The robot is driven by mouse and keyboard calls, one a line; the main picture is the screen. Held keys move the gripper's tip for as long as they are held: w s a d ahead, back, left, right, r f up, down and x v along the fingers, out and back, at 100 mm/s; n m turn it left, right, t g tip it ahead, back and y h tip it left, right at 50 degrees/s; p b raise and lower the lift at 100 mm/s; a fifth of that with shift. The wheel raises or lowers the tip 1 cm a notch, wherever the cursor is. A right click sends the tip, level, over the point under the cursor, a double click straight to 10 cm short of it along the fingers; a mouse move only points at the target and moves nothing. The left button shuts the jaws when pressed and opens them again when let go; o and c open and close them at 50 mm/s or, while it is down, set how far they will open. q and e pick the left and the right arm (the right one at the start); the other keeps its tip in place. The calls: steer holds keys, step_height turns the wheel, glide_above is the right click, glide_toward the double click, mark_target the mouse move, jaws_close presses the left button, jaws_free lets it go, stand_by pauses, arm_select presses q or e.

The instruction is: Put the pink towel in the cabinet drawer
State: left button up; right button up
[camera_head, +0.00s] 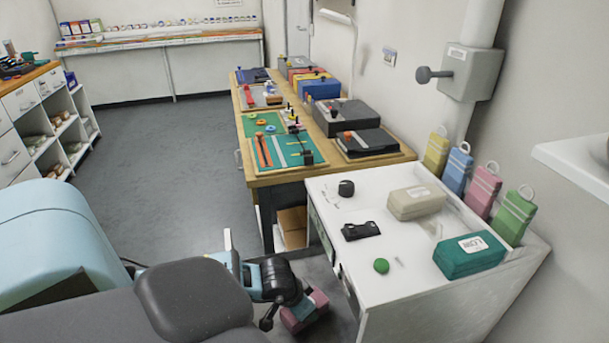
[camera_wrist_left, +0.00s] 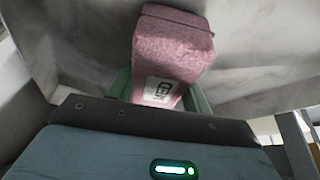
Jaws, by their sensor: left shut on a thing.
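The pink towel (camera_head: 318,299) is a folded block with a printed white label. My left gripper (camera_head: 303,309) is shut on it, low beside the left face of the white cabinet (camera_head: 400,283). In the left wrist view the towel (camera_wrist_left: 175,48) stands out from between the green fingers (camera_wrist_left: 160,95), its label facing the camera. Dark handles show on the cabinet's left face, seen at a steep angle; I cannot tell whether a drawer there is open. My right gripper is not in view.
On the cabinet top lie a beige pack (camera_head: 416,203), a green box (camera_head: 469,254), a black item (camera_head: 361,231) and a green disc (camera_head: 381,266). Coloured tags, one of them pink (camera_head: 482,190), stand along its back edge. A wooden workbench (camera_head: 330,172) adjoins it. Open floor (camera_head: 170,165) lies to the left.

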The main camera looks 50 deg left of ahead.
arm_select(q)
steer(key=shift+f, duration=0.1)
steer(key=o, duration=1.1)
steer(key=shift+c, duration=0.2)
steer(key=shift+r, duration=0.5)
steer(key=v, duration=1.1)
steer(key=shift+s+p, duration=0.15)
steer(key=shift+p, duration=0.25)
steer(key=shift+r, duration=0.1)
